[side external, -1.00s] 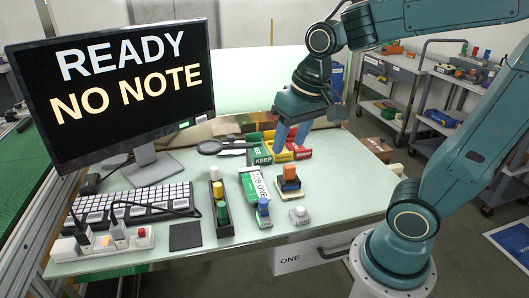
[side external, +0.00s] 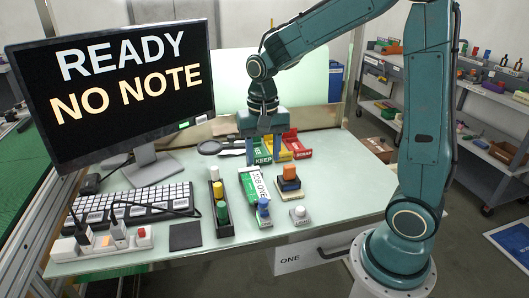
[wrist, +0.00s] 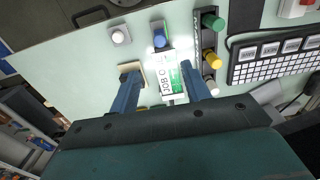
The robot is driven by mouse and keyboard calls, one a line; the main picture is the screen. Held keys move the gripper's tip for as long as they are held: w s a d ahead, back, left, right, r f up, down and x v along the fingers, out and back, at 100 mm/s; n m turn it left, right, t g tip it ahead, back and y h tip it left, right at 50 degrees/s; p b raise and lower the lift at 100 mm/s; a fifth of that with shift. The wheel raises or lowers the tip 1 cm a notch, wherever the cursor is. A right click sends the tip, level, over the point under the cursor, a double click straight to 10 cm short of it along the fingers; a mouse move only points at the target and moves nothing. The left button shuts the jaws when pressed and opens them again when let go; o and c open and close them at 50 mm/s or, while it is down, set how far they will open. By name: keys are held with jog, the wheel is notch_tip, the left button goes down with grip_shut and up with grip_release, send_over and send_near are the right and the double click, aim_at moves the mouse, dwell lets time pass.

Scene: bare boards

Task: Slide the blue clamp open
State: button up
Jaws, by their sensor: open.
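The blue clamp (side external: 263,209) sits at the near end of the green holder (side external: 243,182) with the white "JOB ONE" sheet (side external: 262,184). The clamp also shows in the wrist view (wrist: 160,39), at the end of the sheet (wrist: 172,84). My gripper (side external: 264,158) is open and empty, pointing down above the back part of the table, behind the clamp and apart from it. In the wrist view my two blue fingers (wrist: 158,74) stand on either side of the sheet, with the clamp beyond them. Whether the clamp is open or closed I cannot tell.
A black rack (side external: 222,222) with white, yellow and green knobs stands close left of the holder. An orange-topped stack (side external: 290,182) and a white button block (side external: 299,216) stand to the right. Green, yellow and red bins (side external: 298,147) lie behind. A monitor (side external: 110,85) stands left.

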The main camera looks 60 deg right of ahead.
aim_at(263, 200)
jog(key=shift+f, duration=0.1)
jog(key=shift+f, duration=6.75)
